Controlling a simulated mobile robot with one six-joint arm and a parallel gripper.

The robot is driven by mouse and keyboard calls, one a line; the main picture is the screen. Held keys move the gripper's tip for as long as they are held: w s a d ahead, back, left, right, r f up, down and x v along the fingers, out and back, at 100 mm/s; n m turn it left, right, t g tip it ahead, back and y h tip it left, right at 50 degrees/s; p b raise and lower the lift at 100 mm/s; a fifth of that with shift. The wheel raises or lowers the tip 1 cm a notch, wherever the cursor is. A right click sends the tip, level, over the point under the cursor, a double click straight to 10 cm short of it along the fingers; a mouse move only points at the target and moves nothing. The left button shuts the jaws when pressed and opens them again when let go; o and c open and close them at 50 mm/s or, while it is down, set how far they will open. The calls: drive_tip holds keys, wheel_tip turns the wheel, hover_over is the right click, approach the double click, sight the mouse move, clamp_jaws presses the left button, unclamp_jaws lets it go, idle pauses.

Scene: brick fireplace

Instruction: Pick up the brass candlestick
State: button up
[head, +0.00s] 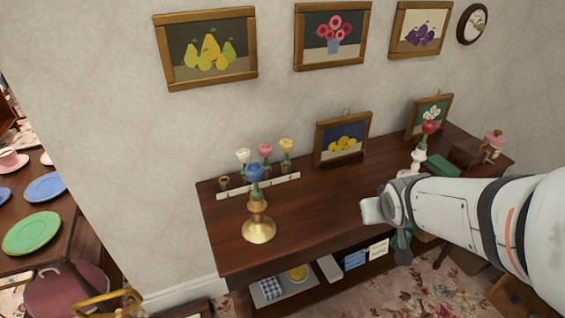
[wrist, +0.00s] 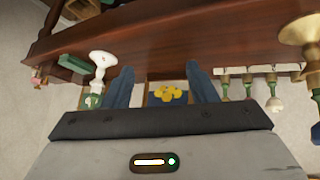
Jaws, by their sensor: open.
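The brass candlestick (head: 258,229) stands upright near the front left of the dark wooden table (head: 300,222), with a blue flower-like top (head: 255,173). In the wrist view, the brass candlestick (wrist: 302,30) is at the upper right edge, partly cut off. My gripper (head: 371,211) is above the table, well to the right of the candlestick and apart from it. In the wrist view, the two blue-grey fingers of my gripper (wrist: 160,82) are spread, with nothing held between them.
A white candlestick (head: 417,160) with a red top stands beyond my gripper. A framed lemon picture (head: 342,139) stands at the back. A white rack (head: 258,186) with several small flowers stands behind the brass candlestick. The tabletop between candlestick and gripper is clear.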

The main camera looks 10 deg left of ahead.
drive_tip(key=w+a+f+n+t+y+b, duration=0.1)
drive_tip(key=w+a+f+n+t+y, duration=0.15)
drive_tip(key=w+a, duration=0.3)
drive_tip(key=n+g+y+b, duration=0.1)
drive_tip(key=n+y+b, duration=0.2)
drive_tip(key=n+y, duration=0.7)
approach(262, 202)
drive_tip(key=w+a+f+m+y, duration=0.3)
drive_tip(key=w, duration=0.1)
drive_tip(key=shift+a+r+g, duration=0.25)
drive_tip(key=shift+a+r, duration=0.05)
drive_tip(key=shift+a, duration=0.15)
drive_tip(key=shift+a+y, duration=0.25)
drive_tip(key=shift+a, duration=0.1)
drive_tip(key=x, duration=0.7)
drive_tip(key=shift+r+p, duration=0.25)
drive_tip(key=shift+p, duration=0.05)
drive_tip(key=shift+s+a, duration=0.1)
drive_tip(key=shift+a, duration=0.05)
clamp_jaws()
